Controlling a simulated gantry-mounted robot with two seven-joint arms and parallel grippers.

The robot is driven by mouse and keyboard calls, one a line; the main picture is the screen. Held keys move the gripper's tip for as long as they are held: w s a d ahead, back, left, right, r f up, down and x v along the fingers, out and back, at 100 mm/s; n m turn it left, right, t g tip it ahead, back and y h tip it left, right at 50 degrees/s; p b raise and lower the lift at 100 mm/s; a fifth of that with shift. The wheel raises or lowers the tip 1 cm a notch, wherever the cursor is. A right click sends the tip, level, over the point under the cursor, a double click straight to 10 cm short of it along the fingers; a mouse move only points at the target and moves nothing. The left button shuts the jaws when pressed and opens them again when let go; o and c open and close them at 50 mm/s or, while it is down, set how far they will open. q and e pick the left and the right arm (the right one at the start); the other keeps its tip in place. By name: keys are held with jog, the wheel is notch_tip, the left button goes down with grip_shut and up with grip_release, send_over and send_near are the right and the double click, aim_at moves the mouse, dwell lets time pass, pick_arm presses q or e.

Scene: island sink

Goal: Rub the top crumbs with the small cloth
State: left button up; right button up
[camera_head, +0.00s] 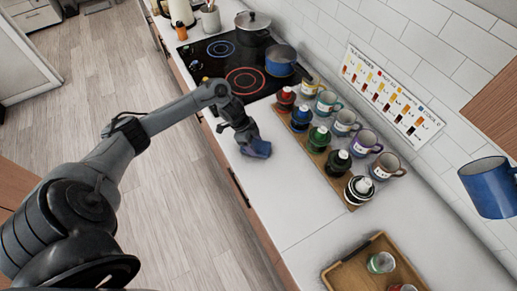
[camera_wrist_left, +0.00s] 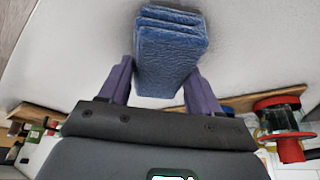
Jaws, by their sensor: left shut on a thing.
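The small cloth is a folded blue bundle (camera_head: 257,148) on or just above the white counter (camera_head: 300,215) in the head view. My left gripper (camera_head: 248,138) is shut on it. In the left wrist view the cloth (camera_wrist_left: 170,45) sits between the two purple fingers, with its folded layers facing the white surface. I cannot tell whether it touches the counter. No crumbs can be made out; any under the cloth are hidden. My right gripper is not in view.
A wooden rack (camera_head: 310,150) of bottles and mugs stands right of the gripper. A black cooktop (camera_head: 225,65) with a blue pot (camera_head: 281,62) lies behind. A wooden tray (camera_head: 345,275) is at the front. A blue mug (camera_head: 487,188) shows at the right. Counter between rack and tray is clear.

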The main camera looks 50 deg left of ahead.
pick_arm(q)
notch_tip(320, 180, up, 4)
jog(key=p, duration=0.2)
jog(key=shift+f+p, duration=0.15)
jog(key=shift+p, duration=0.25)
notch_tip(320, 180, up, 5)
jog(key=p, duration=0.5)
jog(key=shift+f, duration=0.2)
